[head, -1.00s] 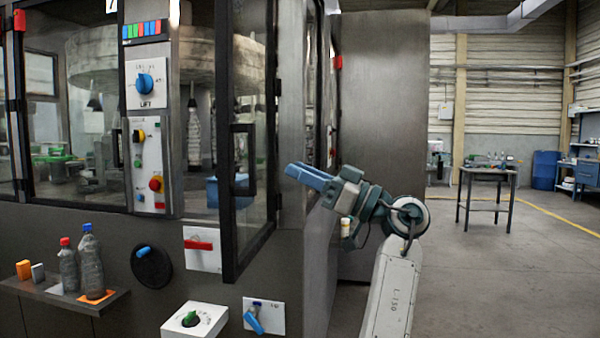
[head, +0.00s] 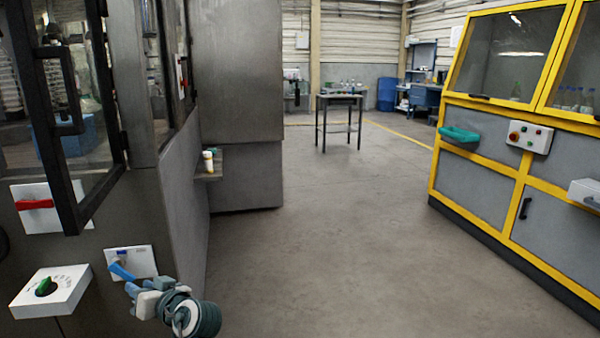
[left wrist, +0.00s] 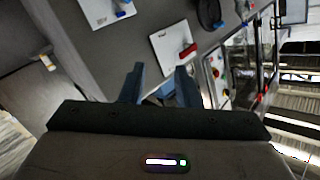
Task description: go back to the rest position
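My left gripper (head: 122,275) is low at the left of the head view, in front of the labeller's grey lower front and beside a white plate (head: 145,263) with a blue lever. In the left wrist view its two blue fingers (left wrist: 158,82) stand apart, with no object seen held between them. That view also shows the white plate with the red handle (left wrist: 188,50) beyond the fingers. My right gripper is in neither view now.
A black-framed glass door (head: 97,120) stands swung outward at the left. A white box with a green knob (head: 44,287) juts out below it. A small shelf (head: 209,177) holds a white bottle. The floor (head: 340,240) is clear; a yellow-framed machine (head: 480,150) stands right.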

